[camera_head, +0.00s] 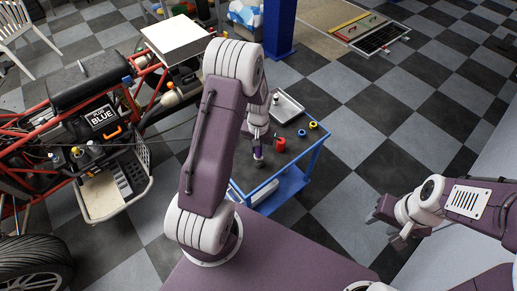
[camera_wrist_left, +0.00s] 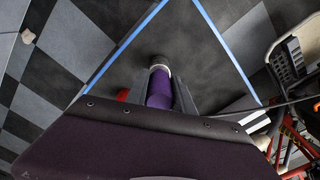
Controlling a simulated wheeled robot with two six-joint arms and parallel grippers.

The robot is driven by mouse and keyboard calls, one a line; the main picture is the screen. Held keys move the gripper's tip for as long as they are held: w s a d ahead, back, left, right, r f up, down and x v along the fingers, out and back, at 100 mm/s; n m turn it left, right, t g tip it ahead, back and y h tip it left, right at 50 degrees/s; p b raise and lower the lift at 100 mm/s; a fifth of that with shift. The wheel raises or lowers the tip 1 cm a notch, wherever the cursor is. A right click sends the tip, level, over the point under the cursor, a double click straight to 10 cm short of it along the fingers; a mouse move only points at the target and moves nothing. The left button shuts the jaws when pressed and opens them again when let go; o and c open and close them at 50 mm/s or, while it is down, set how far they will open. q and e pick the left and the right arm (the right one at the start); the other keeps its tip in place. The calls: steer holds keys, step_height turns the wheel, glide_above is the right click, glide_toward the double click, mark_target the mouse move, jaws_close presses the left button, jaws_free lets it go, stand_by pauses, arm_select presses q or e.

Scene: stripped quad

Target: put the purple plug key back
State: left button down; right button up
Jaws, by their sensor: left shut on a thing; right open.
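The purple plug key (camera_wrist_left: 160,88) is between the two fingers of my left gripper (camera_wrist_left: 162,98) in the left wrist view. Its pale collar and dark round end point away from the gripper, over the grey top of the blue trolley (camera_head: 318,154). In the head view my left gripper (camera_head: 257,144) hangs over the trolley, shut on the key, whose lower end shows just below it. I cannot tell whether the end touches the trolley top. My right gripper (camera_head: 384,217) is open and empty, off to the right of the trolley.
On the trolley are a red cup (camera_head: 280,145), a blue ring (camera_head: 301,133), a yellow ring (camera_head: 313,125) and a metal tray (camera_head: 287,106). A red-framed vehicle (camera_head: 75,150) stands at the left. A blue post (camera_head: 281,28) rises behind. Checkered floor is open at the right.

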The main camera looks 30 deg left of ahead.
arm_select(q)
steer(key=shift+f, duration=0.1)
steer(key=shift+f, duration=0.1)
steer(key=c, duration=1.1)
jaws_free()
step_height(320, 180, up, 12)
steer(key=shift+r, duration=0.2)
steer(key=s+d, duration=0.2)
steer(key=s, duration=0.2)
steer(key=s+d+m, duration=0.1)
steer(key=s+d, duration=0.2)
steer(key=s, duration=0.1)
steer(key=s+d+m+t, duration=0.1)
steer(key=s+d, duration=0.1)
steer(key=s, duration=0.2)
steer(key=shift+s+d+r, duration=0.2)
steer(key=shift+d+r, duration=0.05)
steer(key=shift+r, duration=0.15)
